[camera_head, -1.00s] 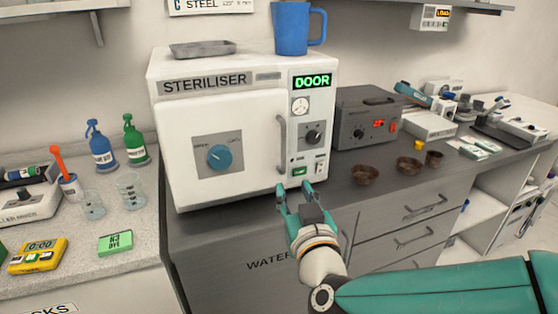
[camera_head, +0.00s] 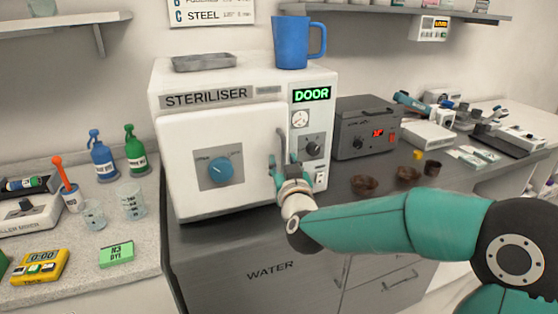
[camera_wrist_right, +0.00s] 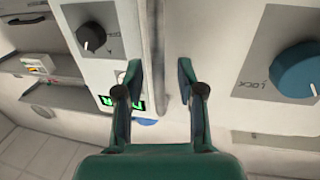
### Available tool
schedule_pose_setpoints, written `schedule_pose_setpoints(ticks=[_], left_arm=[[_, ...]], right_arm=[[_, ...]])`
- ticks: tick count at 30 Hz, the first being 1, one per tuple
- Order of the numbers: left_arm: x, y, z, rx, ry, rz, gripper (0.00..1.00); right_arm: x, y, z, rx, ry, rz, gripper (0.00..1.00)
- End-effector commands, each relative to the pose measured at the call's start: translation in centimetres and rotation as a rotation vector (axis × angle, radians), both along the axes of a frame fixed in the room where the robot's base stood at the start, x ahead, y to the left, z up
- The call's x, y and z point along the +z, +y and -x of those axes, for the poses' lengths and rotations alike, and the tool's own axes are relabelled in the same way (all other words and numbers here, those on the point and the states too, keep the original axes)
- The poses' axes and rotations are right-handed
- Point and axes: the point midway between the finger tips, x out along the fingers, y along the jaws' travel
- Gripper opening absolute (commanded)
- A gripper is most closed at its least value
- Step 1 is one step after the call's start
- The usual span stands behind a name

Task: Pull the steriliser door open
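The white steriliser (camera_head: 225,97) stands on the dark counter, and its door (camera_head: 180,135) appears shut against the body. A blue knob (camera_head: 220,170) is on the door. The grey vertical door handle (camera_head: 279,145) is at the door's right edge. My right gripper (camera_head: 286,165) is at the lower part of the handle and hides some of it. In the right wrist view my right gripper (camera_wrist_right: 158,72) is open, and the handle (camera_wrist_right: 155,45) runs between its two fingers. I cannot tell whether either finger touches it. My left gripper is not in view.
A blue mug (camera_head: 291,42) and a metal tray (camera_head: 204,62) are on top of the steriliser. A dark grey device (camera_head: 362,130) and small brown bowls (camera_head: 364,185) stand to its right. Bottles and beakers (camera_head: 132,202) are on the left counter.

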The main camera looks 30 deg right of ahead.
Motion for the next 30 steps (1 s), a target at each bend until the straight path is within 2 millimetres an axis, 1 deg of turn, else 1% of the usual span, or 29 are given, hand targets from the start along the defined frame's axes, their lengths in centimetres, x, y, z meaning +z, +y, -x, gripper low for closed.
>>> schedule_pose_setpoints(ticks=[1, 5, 13, 14, 18, 20, 21, 29, 30], left_arm=[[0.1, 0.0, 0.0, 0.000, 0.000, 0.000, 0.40], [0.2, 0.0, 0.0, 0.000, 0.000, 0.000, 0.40], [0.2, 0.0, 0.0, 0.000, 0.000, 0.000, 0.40], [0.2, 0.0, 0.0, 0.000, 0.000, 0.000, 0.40], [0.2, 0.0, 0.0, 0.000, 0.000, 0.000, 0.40], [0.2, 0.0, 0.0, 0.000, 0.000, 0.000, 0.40], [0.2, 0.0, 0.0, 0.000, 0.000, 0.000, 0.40], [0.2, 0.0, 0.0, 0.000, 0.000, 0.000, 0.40], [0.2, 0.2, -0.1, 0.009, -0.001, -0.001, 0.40]], right_arm=[[0.0, -0.3, -0.5, -0.001, 0.001, 0.000, 0.38], [-0.1, -0.5, -1.1, 0.001, 0.001, 0.000, 0.38], [-0.1, -0.5, -1.2, 0.002, 0.001, 0.000, 0.38], [-0.1, -0.5, -1.2, 0.002, 0.001, 0.000, 0.37], [-0.1, -0.5, -1.2, 0.002, 0.001, 0.000, 0.13], [0.0, -0.5, -1.2, 0.002, 0.001, 0.000, 0.03], [-0.1, -0.5, -1.2, 0.002, 0.001, 0.000, 0.00], [0.0, -0.4, -1.2, 0.004, 0.001, 0.000, 0.00], [0.0, 1.6, -1.3, 0.015, 0.001, 0.000, 0.00]])
